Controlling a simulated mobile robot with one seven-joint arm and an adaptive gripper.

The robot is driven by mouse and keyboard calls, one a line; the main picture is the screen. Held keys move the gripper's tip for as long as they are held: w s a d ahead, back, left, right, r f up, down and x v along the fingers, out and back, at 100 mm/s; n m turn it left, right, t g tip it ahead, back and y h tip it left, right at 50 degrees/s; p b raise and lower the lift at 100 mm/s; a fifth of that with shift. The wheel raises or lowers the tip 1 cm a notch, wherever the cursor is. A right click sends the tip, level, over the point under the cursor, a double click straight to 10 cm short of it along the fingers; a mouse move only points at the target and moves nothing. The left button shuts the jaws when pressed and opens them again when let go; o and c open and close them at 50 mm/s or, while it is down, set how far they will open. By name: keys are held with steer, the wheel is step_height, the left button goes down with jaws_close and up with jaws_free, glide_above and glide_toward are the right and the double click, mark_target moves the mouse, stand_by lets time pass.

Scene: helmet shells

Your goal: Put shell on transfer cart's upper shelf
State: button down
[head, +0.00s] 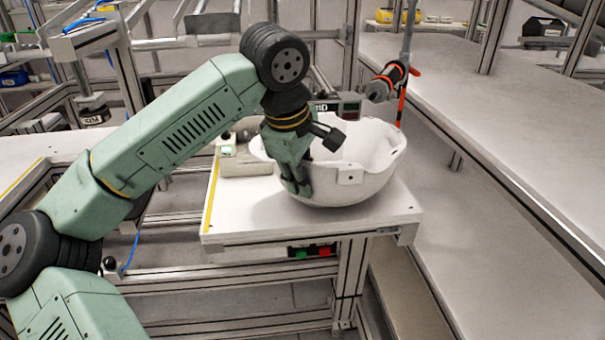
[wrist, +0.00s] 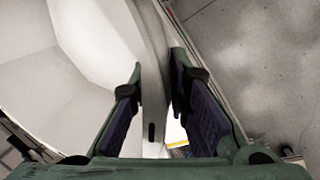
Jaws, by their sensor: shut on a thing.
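The white helmet shell (head: 355,180) sits open side up on a white-topped workstation table (head: 240,228) in the middle of the head view. My gripper (head: 301,186) is at the shell's left front rim, pointing down. In the wrist view the shell's wall (wrist: 152,75) runs between the two fingers of my gripper (wrist: 155,85), with the shell's inside to the left. The fingers are shut on the wall. Whether the shell's base touches the table is hard to tell. I cannot identify the transfer cart or its upper shelf for certain.
A hanging tool (head: 385,83) with a red-orange cord is just above and behind the shell. A grey scale-like device (head: 245,160) stands behind it on the left. A long pale bench (head: 500,100) runs along the right. Metal frames stand behind.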

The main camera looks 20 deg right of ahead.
steer(key=shift+f, duration=0.15)
steer(key=c, duration=1.5)
jaws_free()
steer(key=v, duration=1.2)
steer(key=shift+r+b, duration=0.2)
steer(key=shift+b, duration=0.2)
